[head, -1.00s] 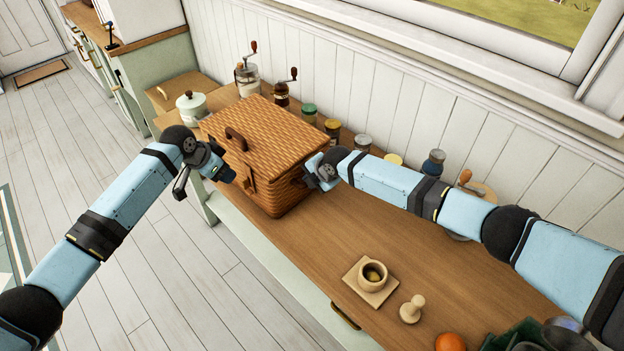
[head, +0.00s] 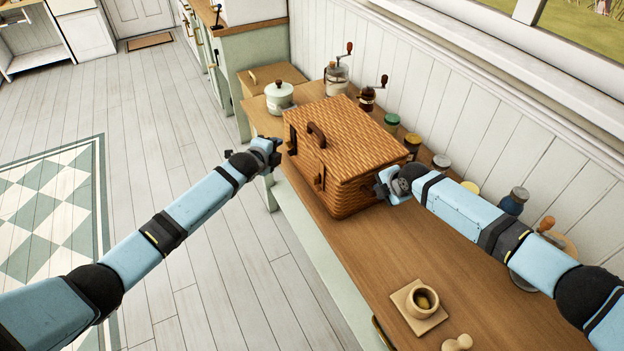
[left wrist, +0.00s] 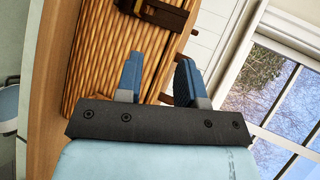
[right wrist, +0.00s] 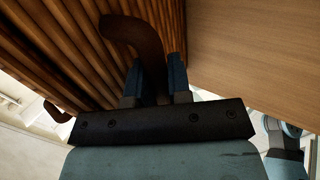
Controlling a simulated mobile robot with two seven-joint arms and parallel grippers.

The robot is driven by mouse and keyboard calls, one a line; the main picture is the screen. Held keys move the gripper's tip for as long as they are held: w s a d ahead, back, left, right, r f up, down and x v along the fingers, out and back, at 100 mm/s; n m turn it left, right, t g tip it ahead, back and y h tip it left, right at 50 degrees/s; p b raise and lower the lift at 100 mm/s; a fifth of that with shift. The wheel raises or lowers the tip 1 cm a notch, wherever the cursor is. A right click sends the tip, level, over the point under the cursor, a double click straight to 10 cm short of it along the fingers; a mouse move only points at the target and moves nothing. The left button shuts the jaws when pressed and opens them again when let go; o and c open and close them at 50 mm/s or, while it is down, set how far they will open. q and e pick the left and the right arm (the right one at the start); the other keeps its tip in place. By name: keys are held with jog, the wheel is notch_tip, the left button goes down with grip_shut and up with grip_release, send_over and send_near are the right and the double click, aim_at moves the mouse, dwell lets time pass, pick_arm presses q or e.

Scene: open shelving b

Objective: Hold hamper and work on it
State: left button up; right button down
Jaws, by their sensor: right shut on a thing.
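The hamper (head: 340,150) is a brown wicker box with a lid that looks closed, standing on the wooden counter. It has a dark brown handle (head: 316,134) and a latch strap on its front. My right gripper (head: 388,190) is at the hamper's right end, shut on a curved brown side handle (right wrist: 138,42) in the right wrist view. My left gripper (head: 276,152) is just off the hamper's left end, apart from it. In the left wrist view its blue fingers (left wrist: 158,80) are spread with nothing clearly held between them, and the wicker lies beyond.
A white lidded pot (head: 279,97) stands behind the hamper's left end. Grinders (head: 337,76) and several jars (head: 390,124) line the wall. A mortar (head: 421,301) on a board and a wooden pestle (head: 458,343) are at the front right. The counter (head: 370,245) between is bare.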

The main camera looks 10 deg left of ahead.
pick_arm(q)
jog(key=m+t, duration=0.1)
jog(key=m, duration=0.3)
jog(key=m+g+h, duration=0.3)
jog(key=m+h, duration=0.8)
jog(key=m, duration=1)
send_near(316, 180)
jog(key=x, duration=0.8)
jog(key=shift+w+r+m, duration=0.25)
jog(key=shift+w+m, duration=0.05)
grip_shut()
